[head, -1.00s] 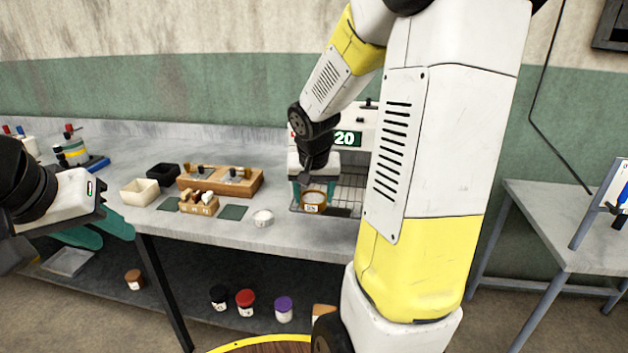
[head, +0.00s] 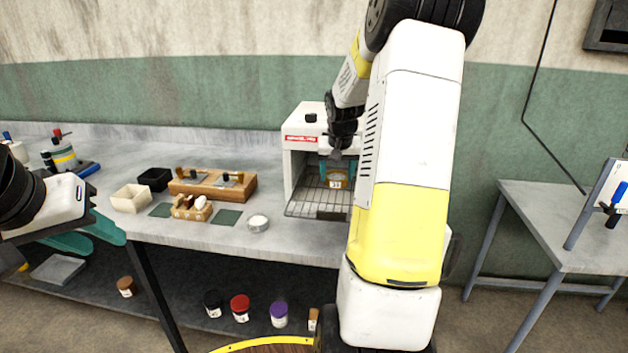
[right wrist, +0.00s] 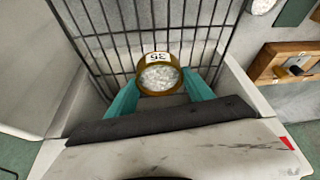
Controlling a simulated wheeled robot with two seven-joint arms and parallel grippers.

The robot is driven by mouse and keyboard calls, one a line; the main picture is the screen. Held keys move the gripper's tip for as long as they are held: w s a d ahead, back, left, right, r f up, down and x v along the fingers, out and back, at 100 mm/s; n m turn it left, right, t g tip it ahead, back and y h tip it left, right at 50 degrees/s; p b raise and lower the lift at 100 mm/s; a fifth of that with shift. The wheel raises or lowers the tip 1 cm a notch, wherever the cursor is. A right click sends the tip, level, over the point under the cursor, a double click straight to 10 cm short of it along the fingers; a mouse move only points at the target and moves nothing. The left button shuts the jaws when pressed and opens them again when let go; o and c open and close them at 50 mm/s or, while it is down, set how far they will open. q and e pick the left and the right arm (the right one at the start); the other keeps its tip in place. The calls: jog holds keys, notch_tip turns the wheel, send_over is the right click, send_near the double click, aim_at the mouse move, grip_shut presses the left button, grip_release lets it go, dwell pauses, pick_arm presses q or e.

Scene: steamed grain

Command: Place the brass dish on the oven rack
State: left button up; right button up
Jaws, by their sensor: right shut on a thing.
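The brass dish (head: 337,184), a small round dish with a number label, is inside the white oven's opening. In the right wrist view the dish (right wrist: 160,91) holds pale, whitish lumps. My right gripper (head: 337,173) is shut on it, with a teal finger on each side; the fingers (right wrist: 158,90) also show in the wrist view. The wire oven rack (head: 309,208) lies under and around the dish. I cannot tell whether the dish touches the rack. My left gripper (head: 107,242) is empty at the far left, its teal fingers apart.
The white oven (head: 296,160) stands on the grey bench, partly hidden by my right arm. Left of it are a wooden block (head: 245,192) with brass pieces, a small round metal dish (head: 258,224), and black (head: 154,178) and cream (head: 130,198) boxes. Several lidded jars sit on the lower shelf.

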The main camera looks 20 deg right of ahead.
aim_at(337, 184)
jog(key=shift+f, duration=1.75)
jog(key=shift+f, duration=0.15)
jog(key=o, duration=1.4)
jog(key=v, duration=1.2)
jog(key=s+a+r+n+t+y, duration=0.1)
jog(key=s+a+r, duration=0.2)
jog(key=s+a, duration=0.25)
jog(key=s+a+r+n, duration=0.1)
jog(key=s+a+r, duration=0.25)
jog(key=a, duration=0.25)
jog(key=s+a+n+t+y, duration=0.1)
jog(key=s+a+n+y, duration=0.1)
jog(key=s+a, duration=0.8)
jog(key=s, duration=0.4)
jog(key=shift+f+n+y, duration=0.3)
jog(key=shift+n+y, duration=0.1)
